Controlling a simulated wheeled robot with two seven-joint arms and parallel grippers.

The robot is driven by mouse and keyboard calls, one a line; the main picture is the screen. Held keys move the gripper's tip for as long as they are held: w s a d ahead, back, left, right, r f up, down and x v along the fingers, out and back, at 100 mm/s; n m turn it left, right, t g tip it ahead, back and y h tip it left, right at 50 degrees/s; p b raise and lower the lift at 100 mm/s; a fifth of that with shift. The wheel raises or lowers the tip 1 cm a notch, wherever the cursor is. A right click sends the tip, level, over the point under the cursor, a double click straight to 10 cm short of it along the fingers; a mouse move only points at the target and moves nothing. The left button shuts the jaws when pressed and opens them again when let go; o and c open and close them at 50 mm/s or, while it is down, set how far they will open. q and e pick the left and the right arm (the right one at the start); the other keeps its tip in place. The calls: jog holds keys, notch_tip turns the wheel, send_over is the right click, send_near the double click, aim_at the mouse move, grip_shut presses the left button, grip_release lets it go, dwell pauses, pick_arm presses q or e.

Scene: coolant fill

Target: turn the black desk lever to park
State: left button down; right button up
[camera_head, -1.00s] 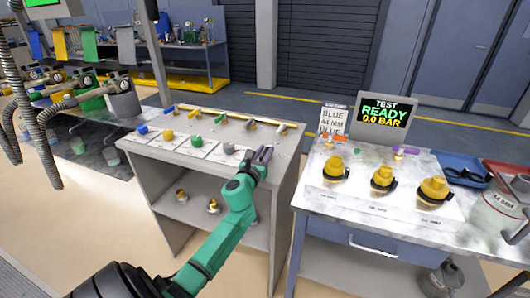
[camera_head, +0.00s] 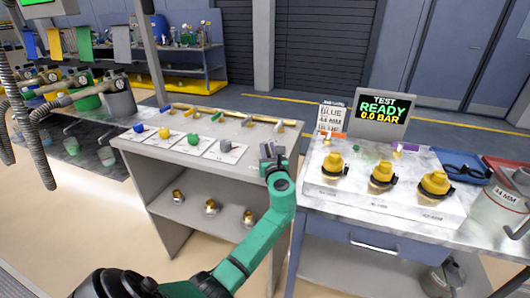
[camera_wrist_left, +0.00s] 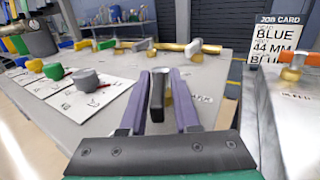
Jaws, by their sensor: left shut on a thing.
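The black desk lever (camera_wrist_left: 157,95) stands up from the grey desk between my left gripper's two purple fingers. My left gripper (camera_wrist_left: 159,92) is shut on it, with one finger on each side. In the head view my left gripper (camera_head: 271,152) is at the right end of the grey desk (camera_head: 150,146), and it hides most of the lever there. A white card with dark lettering (camera_wrist_left: 201,98) shows beside the right finger, too small and covered to read. My right gripper is not in view.
Blue, yellow, green and grey knobs (camera_head: 223,146) sit on white cards to the left. A brass pipe with coloured handles (camera_head: 222,116) runs along the desk's back. At right, a bench (camera_head: 400,220) carries yellow fittings (camera_head: 382,173) and a READY screen (camera_head: 383,107).

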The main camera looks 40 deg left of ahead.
pick_arm(q)
jog(key=n+g, duration=0.1)
jog(key=n+g+y+b, duration=0.1)
jog(key=g+y+b, duration=0.1)
jog(key=shift+w+d+f+n+g, duration=0.2)
jog(key=shift+w+d+n+g, duration=0.1)
jog(key=shift+w+n, duration=0.1)
jog(key=n+g+b, duration=0.1)
jog(key=n+g+y+b, duration=0.1)
jog(key=g, duration=0.1)
jog(key=shift+w+y, duration=0.2)
jog(key=shift+y, duration=0.1)
jog(key=shift+w+d+r+n+g+y+b, duration=0.1)
jog(key=shift+n+g+y+b, duration=0.05)
jog(key=shift+n+g+b, duration=0.3)
jog(key=shift+w+r+n+g+y+b, duration=0.15)
jog(key=shift+n+g+b, duration=0.1)
jog(key=shift+g, duration=0.3)
jog(key=shift+f, duration=0.1)
jog(key=c, duration=0.9)
grip_release()
jog(key=shift+o, duration=0.2)
jog(key=s+d+b, duration=0.1)
jog(key=s+d, duration=0.1)
jog(key=d, duration=1.2)
jog(key=shift+s, duration=0.35)
